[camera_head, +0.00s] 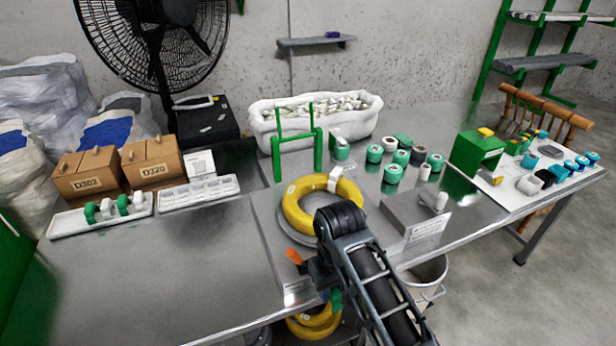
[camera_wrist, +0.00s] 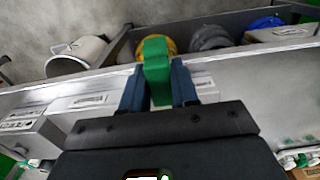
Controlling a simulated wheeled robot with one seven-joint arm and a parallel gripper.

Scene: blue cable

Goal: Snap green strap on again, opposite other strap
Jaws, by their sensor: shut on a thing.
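My gripper (camera_wrist: 158,85) is shut on a green strap (camera_wrist: 155,58), which stands up between its two blue fingers in the wrist view. In the head view the green strap (camera_head: 336,299) shows at the end of my arm, low in front of the table's front edge; the fingers are mostly hidden there by the arm. A yellow cable coil (camera_head: 291,212) lies on a round grey plate on the table, above and behind my gripper in the picture. A whitish strap (camera_head: 334,179) is around its far right part. My arm hides the coil's near right side.
A white tray (camera_head: 140,207) with green and white straps is at the left. A green frame (camera_head: 318,150) stands behind the coil, a grey block (camera_head: 405,212) to its right. Below the table are more yellow coils (camera_head: 318,325) and a white bucket (camera_head: 432,272). An orange piece (camera_head: 293,257) shows near my gripper.

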